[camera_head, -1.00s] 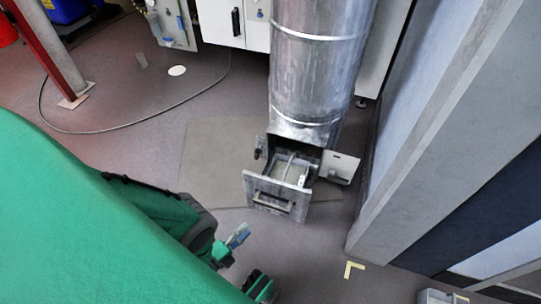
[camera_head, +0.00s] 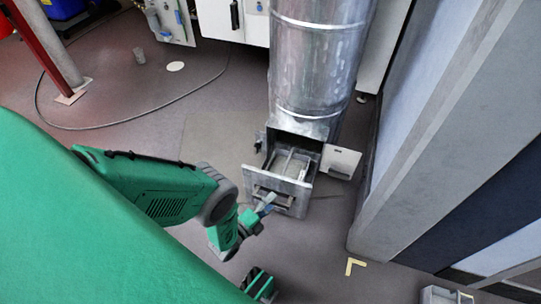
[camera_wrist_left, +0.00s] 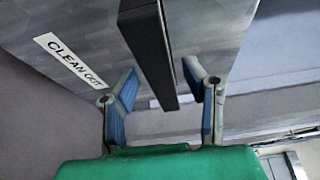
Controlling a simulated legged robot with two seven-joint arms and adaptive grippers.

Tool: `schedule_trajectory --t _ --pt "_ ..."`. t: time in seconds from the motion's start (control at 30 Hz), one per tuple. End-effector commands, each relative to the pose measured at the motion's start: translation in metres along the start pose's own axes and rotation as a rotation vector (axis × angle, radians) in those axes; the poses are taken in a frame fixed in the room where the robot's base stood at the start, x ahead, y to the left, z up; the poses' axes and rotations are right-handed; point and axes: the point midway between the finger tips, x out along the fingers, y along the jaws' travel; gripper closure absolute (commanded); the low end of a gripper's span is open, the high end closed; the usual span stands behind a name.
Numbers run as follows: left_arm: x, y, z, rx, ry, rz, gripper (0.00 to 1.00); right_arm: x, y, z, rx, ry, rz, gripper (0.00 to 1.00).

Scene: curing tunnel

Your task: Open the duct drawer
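The duct drawer (camera_head: 300,203) is a grey metal box under the round metal duct (camera_head: 318,65). It stands partly pulled out, its inside showing from above. Its front has a dark bar handle (camera_head: 259,189). My left gripper (camera_head: 267,204) is at the drawer front by the handle, covering part of it. In the left wrist view the handle (camera_wrist_left: 148,42) runs between the two blue-padded fingers of my left gripper (camera_wrist_left: 160,78). The fingers are spread, with gaps on both sides of the bar. A "CLEAN OUT" label (camera_wrist_left: 75,60) is on the drawer front. My right gripper is not recognisable.
An opened metal flap (camera_head: 341,162) stands right of the drawer. A grey wall post (camera_head: 440,125) rises further right. A cable (camera_head: 140,121) lies on the floor at the left. The floor in front of the drawer is clear (camera_head: 320,262).

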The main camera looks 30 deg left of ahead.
Motion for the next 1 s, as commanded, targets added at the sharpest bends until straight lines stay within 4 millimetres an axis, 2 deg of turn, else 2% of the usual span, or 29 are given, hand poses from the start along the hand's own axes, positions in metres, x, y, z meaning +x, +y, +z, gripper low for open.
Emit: schedule_trajectory --t 0.07,0.1,0.17,0.2,0.43,0.7,0.97,1.0 --pt "0.000 0.000 0.000 0.000 0.000 -0.001 0.60 0.000 0.000 0.000 0.000 0.000 0.000 0.66" --pt "0.000 0.000 0.000 0.000 0.000 -0.001 0.74 0.000 0.000 0.000 0.000 0.000 0.000 0.66" --pt "0.000 0.000 0.000 -0.001 0.000 -0.001 0.95 0.000 0.000 0.000 0.000 0.000 0.000 0.66" --pt "0.000 0.000 0.000 -0.001 0.000 0.000 1.00 0.000 0.000 0.000 0.000 0.000 0.000 0.66" --pt "-0.006 0.001 -0.002 -0.002 0.000 0.003 1.00 -0.002 0.000 0.000 0.000 0.000 0.000 0.66" --pt "-0.044 0.001 -0.016 0.000 -0.001 0.007 1.00 -0.011 0.000 -0.001 0.000 0.000 0.000 0.66" --pt "-0.045 0.002 -0.015 0.003 -0.003 0.007 1.00 -0.010 0.000 -0.001 0.000 0.000 0.000 0.66" --pt "-0.045 0.002 -0.015 0.003 -0.004 0.007 0.73 -0.010 0.000 -0.001 0.000 0.000 0.000 0.66"
